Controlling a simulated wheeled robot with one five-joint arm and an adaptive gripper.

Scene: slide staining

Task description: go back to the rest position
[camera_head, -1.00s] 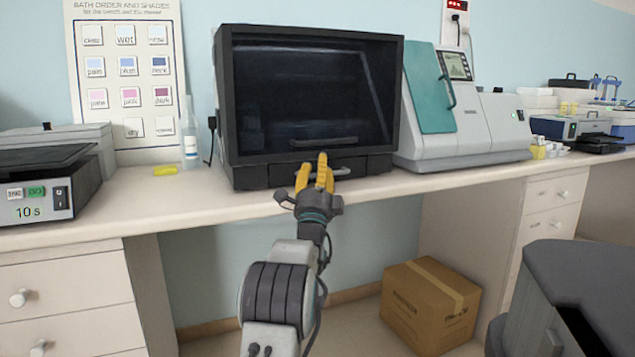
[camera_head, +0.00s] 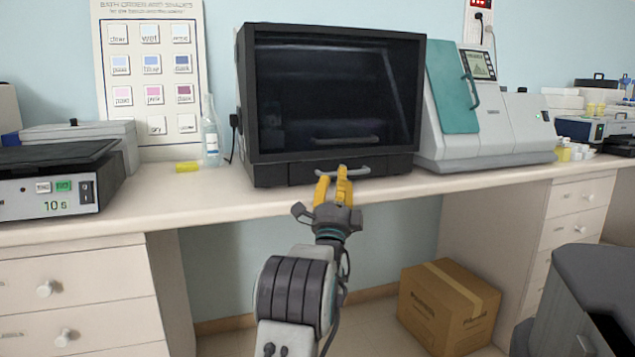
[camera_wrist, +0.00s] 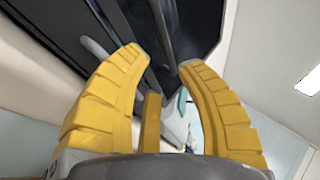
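My gripper (camera_head: 332,178) is in front of the black glass-fronted cabinet (camera_head: 236,110), at the height of its lower handle (camera_head: 352,171). Its yellow fingers point toward the cabinet. In the wrist view my gripper (camera_wrist: 160,58) has its fingertips spread apart, with nothing held between them. A grey handle (camera_wrist: 97,47) and the dark cabinet front show beyond the fingers there. In the head view the fingertips overlap the lower handle's left part; I cannot tell how far apart they are in depth.
The white counter (camera_head: 215,205) runs across the view. A scale-like device (camera_head: 60,190), a bottle (camera_head: 211,140) and a yellow item (camera_head: 188,166) stand left. A white machine with a teal cover (camera_head: 455,95) stands right. A cardboard box (camera_head: 450,305) is on the floor.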

